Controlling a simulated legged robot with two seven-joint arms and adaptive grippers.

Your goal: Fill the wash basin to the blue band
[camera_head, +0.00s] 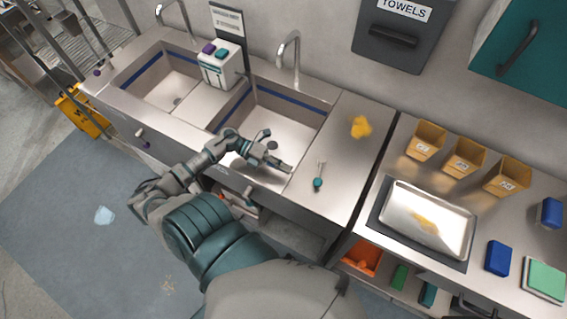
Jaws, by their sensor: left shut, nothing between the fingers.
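Two steel basins are set in the counter, each with a blue band around its upper wall: the left basin (165,82) and the right basin (282,128). I see no water in either, though part of the right basin is behind my arm. A faucet (181,14) stands behind the left basin and another faucet (294,54) behind the right one. My left gripper (281,163) is shut and empty over the right basin's front edge. My right gripper is out of view.
A soap dispenser (220,66) stands between the basins. A teal-tipped utensil (318,182) and yellow cloth (361,127) lie on the right counter. A tray (452,222) and several tan bins (464,158) are farther right. A yellow floor sign (84,112) stands left.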

